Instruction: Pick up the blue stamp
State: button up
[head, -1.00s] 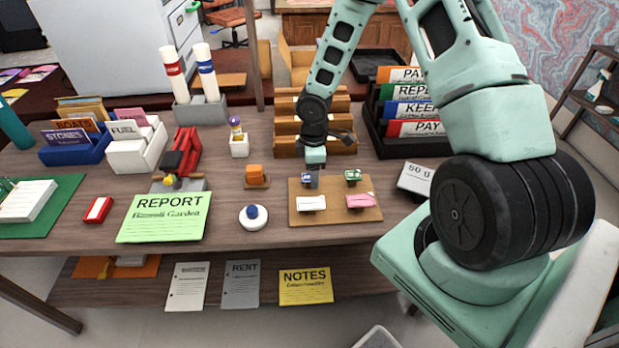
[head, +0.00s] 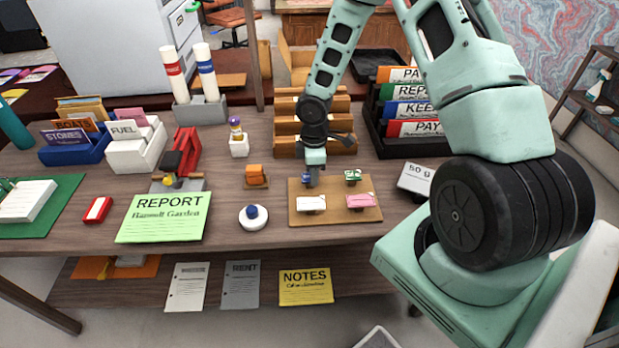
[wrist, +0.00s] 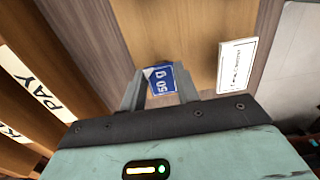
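The blue stamp (head: 306,178) is at the back left of a tan board on the desk, partly hidden by my gripper (head: 313,182). In the wrist view its blue top with white print (wrist: 160,79) shows between the two fingers of my gripper (wrist: 160,82). The fingers stand apart on either side of it, close to its edges. My gripper points down from above. Firm contact with the stamp does not show.
The tan board (head: 335,215) also bears a green stamp (head: 353,176), a white one (head: 311,203) and a pink one (head: 360,201). A grey 50 g block (head: 415,179) is to the right. Wooden trays (head: 288,145) and a black folder rack (head: 374,128) stand behind.

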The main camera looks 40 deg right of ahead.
notch_tip(320, 180, up, 11)
jog(key=p, duration=0.1)
jog(key=shift+f, duration=0.2)
dwell(0.4)
jog(key=shift+o, duration=0.3)
